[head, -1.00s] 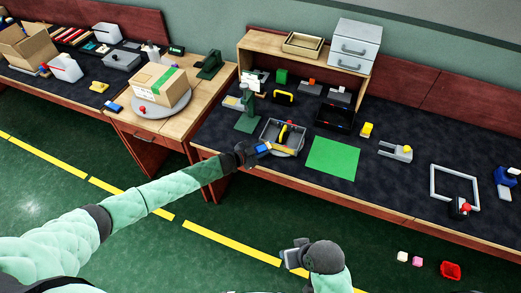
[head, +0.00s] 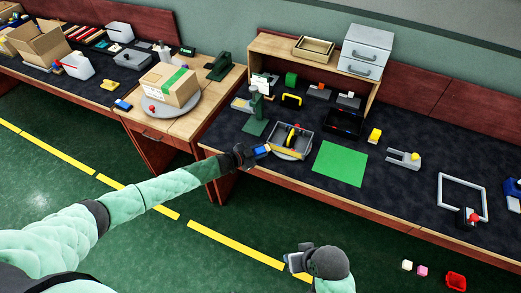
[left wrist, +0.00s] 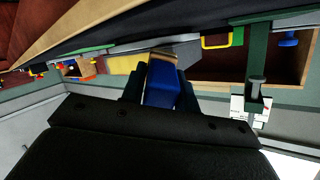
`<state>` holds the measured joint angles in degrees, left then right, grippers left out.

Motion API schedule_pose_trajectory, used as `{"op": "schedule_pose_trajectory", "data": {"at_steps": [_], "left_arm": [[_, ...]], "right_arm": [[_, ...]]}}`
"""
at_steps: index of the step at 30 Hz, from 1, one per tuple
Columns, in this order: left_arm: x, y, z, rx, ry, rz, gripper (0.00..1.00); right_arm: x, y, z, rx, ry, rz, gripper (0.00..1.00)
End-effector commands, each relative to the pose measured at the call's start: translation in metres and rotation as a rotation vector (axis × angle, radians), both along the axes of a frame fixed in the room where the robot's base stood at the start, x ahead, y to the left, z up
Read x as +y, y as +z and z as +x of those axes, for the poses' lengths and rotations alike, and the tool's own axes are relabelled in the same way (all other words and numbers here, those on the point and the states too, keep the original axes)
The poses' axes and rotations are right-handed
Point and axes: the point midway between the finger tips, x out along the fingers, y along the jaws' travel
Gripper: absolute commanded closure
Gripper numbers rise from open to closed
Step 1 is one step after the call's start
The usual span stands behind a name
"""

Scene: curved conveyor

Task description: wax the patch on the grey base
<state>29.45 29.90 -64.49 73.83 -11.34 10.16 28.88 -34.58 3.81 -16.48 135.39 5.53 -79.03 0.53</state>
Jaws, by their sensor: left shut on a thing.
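My left gripper (head: 254,152) is shut on a blue tool (head: 262,150) at the table's front edge. In the left wrist view the blue tool (left wrist: 161,84) has a tan end (left wrist: 170,54) pointing away from the jaws. The tool is just left of a grey open tray (head: 305,150) with a black-and-yellow thing (head: 292,137) in it. The tray stands on a round grey disc. I cannot make out a patch, nor whether the tool touches the tray. My right gripper (head: 293,262) hangs over the floor; its jaws are unclear.
A green mat (head: 340,164) lies right of the tray. A dark green stand (head: 256,116) is behind the left gripper. A carton (head: 168,84) sits on the left turntable.

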Motion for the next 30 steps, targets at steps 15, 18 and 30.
{"op": "schedule_pose_trajectory", "data": {"at_steps": [15,18,30], "left_arm": [[0.015,0.0,-0.04,0.001,0.0,0.001,0.93],[0.016,0.0,-0.045,0.001,0.0,0.001,0.93],[0.017,0.001,-0.048,0.0,0.0,0.0,0.93]], "right_arm": [[0.0,0.008,0.0,0.0,0.0,0.0,0.64],[0.0,0.008,0.0,0.0,0.0,0.0,0.64],[0.0,0.008,0.0,0.0,0.0,0.0,0.64]]}}
